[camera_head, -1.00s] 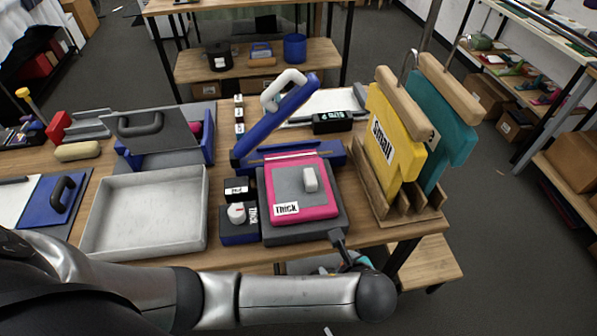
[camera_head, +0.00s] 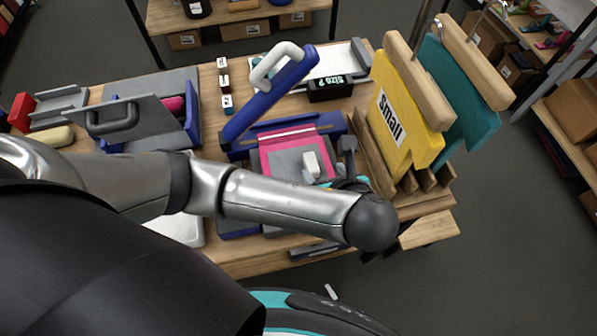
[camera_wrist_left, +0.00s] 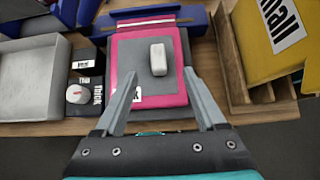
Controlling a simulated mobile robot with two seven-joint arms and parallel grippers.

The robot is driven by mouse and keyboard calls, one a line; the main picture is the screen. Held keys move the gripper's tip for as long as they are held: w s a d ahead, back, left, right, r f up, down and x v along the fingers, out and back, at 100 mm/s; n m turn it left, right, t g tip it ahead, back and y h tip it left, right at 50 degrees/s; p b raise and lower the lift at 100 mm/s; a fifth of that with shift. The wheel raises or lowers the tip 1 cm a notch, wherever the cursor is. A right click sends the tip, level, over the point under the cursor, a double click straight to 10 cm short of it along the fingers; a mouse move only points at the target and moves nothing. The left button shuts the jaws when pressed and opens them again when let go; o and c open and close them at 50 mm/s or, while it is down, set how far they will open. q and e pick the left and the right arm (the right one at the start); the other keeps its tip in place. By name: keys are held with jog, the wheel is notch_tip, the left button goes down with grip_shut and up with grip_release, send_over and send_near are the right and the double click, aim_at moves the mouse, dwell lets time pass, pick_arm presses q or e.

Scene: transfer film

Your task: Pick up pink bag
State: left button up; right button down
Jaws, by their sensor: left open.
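A flat pink bag with a grey middle (camera_head: 283,166) lies on a dark grey base under the raised blue lid of a sealer. A white block rests on it. It also shows in the left wrist view (camera_wrist_left: 135,66), with its white label partly hidden by a finger. My left gripper (camera_head: 332,166) is open over the near right part of the bag. In the left wrist view the fingers (camera_wrist_left: 160,74) point at the bag, spread to either side of the white block, with nothing between them that I can tell is held. My right gripper is out of view.
The sealer's blue lid (camera_head: 270,92) stands tilted up behind the bag. A wooden rack (camera_head: 372,165) with a yellow "Small" bag (camera_head: 402,125) and a teal bag (camera_head: 460,105) stands close on the right. A grey tray (camera_wrist_left: 30,80) and a small "Thick" box (camera_wrist_left: 86,92) are left.

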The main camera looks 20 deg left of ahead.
aim_at(312, 161)
pick_arm(q)
jog(key=x, duration=0.6)
jog(key=shift+w+a+f, duration=0.15)
jog(key=shift+w+a+f+b, duration=0.15)
jog(key=shift+w+f+b, duration=0.1)
jog(key=shift+f+b, duration=0.1)
jog(key=x, duration=0.5)
jog(key=shift+s+a+f, duration=0.1)
jog(key=shift+s+f, duration=0.1)
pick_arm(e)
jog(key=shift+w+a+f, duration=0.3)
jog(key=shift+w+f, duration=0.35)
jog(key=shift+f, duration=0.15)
pick_arm(q)
grip_shut()
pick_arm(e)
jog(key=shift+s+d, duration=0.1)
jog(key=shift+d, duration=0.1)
